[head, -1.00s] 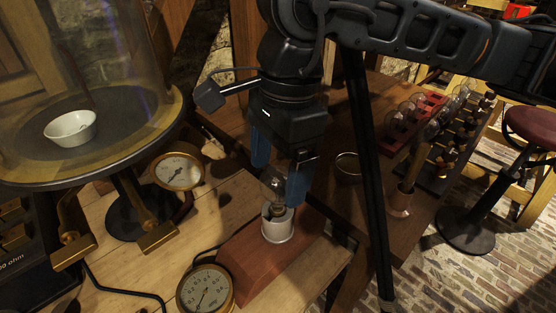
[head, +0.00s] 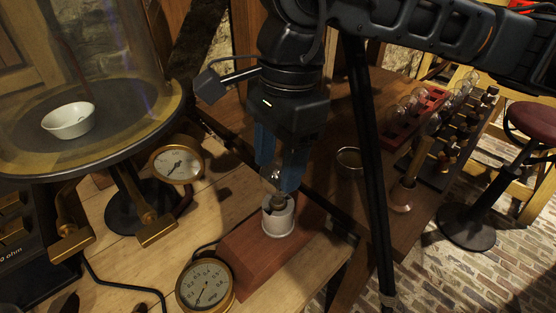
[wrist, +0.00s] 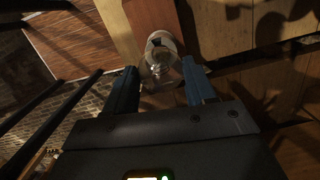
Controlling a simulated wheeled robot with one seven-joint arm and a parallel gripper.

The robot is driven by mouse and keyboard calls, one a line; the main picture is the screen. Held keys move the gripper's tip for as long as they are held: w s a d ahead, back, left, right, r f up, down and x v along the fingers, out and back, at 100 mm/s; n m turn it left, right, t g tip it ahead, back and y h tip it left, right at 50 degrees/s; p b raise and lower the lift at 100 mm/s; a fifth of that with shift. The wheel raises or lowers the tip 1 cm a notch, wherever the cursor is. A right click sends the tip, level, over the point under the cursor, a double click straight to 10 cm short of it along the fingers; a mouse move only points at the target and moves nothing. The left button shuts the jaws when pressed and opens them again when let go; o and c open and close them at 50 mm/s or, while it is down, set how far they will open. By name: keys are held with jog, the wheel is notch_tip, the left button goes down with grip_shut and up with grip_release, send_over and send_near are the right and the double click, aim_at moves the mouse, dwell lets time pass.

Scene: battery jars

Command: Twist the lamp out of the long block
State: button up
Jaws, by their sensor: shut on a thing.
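The long block (head: 240,251) is reddish brown and lies on the pale wooden table. A whitish cylindrical socket (head: 278,220) stands on it. The lamp (head: 270,182), a clear glass bulb with a dark metal base, stands upright in the socket. My gripper (head: 277,177) points down from above, its blue fingers shut on the lamp's glass. In the wrist view, the lamp (wrist: 161,72) lies between the fingertips of my gripper (wrist: 160,66), in front of the socket (wrist: 160,41) and the block (wrist: 150,15). I cannot tell how deep the base sits in the socket.
One round gauge (head: 205,284) lies beside the block and another gauge (head: 178,164) stands behind it. A glass bell jar covers a white bowl (head: 69,121) at left. A red rack (head: 413,120) with several bulbs stands at right. A stool (head: 468,226) is beyond.

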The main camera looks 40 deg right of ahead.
jog(key=shift+f+n+b, duration=0.15)
jog(key=shift+n+b, duration=1.85)
jog(key=shift+b, duration=0.05)
jog(key=shift+n+g+b, duration=0.3)
jog(key=shift+n+b, duration=0.25)
jog(key=shift+n, duration=0.05)
jog(key=shift+n, duration=0.3)
jog(key=shift+b, duration=0.35)
jog(key=shift+n+b, duration=1.15)
jog(key=shift+n, duration=0.35)
jog(key=shift+n+h+b, duration=0.3)
jog(key=shift+n+b, duration=0.65)
jog(key=shift+n, duration=0.25)
jog(key=shift+n+g, duration=0.3)
jog(key=shift+n, duration=0.2)
jog(key=shift+b, duration=0.3)
